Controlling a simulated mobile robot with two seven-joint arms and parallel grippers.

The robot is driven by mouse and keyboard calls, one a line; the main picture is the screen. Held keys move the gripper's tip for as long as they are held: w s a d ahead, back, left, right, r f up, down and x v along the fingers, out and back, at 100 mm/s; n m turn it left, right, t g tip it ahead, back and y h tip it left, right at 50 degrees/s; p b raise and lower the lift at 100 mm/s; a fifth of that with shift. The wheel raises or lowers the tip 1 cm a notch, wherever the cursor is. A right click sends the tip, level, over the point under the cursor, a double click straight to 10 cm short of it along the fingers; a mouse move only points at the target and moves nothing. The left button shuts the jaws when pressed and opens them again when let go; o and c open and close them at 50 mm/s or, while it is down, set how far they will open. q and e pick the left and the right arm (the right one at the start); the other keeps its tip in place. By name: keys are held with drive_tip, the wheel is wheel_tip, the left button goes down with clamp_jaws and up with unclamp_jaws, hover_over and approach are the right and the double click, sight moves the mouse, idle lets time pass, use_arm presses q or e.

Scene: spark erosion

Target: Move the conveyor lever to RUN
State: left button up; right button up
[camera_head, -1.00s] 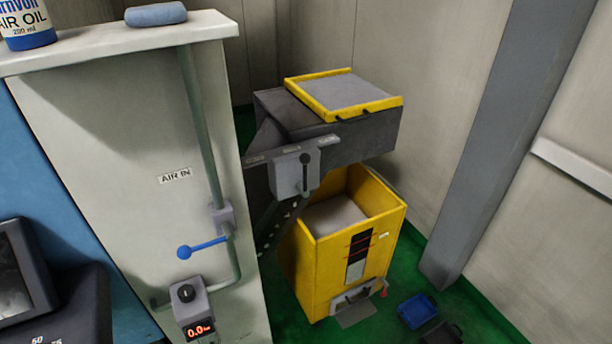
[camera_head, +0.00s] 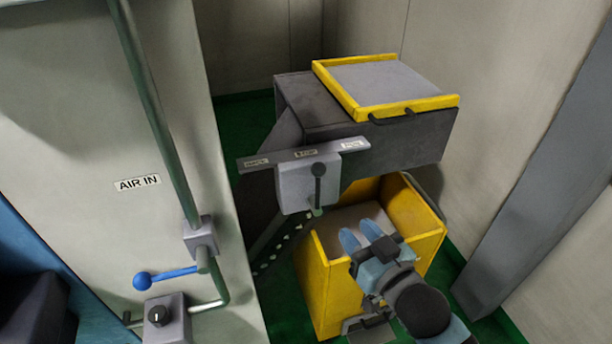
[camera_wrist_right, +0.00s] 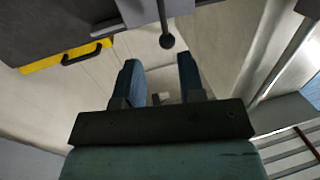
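The conveyor lever (camera_head: 318,184) is a dark stick with a round knob, standing upright on a grey box (camera_head: 298,190) below a strip of small labels (camera_head: 305,153). The lever points at the middle label; the lettering is too small to read surely. My right gripper (camera_head: 360,236) is open and empty, below and to the right of the lever, over the yellow bin. In the right wrist view the lever knob (camera_wrist_right: 167,41) shows beyond the two blue fingertips (camera_wrist_right: 158,70), apart from them. My left gripper is not in view.
The dark conveyor housing (camera_head: 400,140) with a yellow-rimmed top stands above a yellow bin (camera_head: 335,290). A pale panel (camera_head: 160,230) with a pipe and blue-handled valve (camera_head: 165,277) stands left. A grey column (camera_head: 540,180) is at right.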

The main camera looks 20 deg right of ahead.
sight(319, 187)
drive_tip(key=x, duration=0.4)
drive_tip(key=p+x, duration=0.1)
drive_tip(key=x, duration=0.3)
drive_tip(key=r+p+x, duration=0.1)
drive_tip(key=x, duration=0.3)
drive_tip(key=shift+w+a, duration=0.25)
drive_tip(key=shift+a, duration=0.05)
drive_tip(key=shift+w+a, duration=0.15)
drive_tip(key=shift+w, duration=0.55)
drive_tip(key=shift+c, duration=0.4)
clamp_jaws()
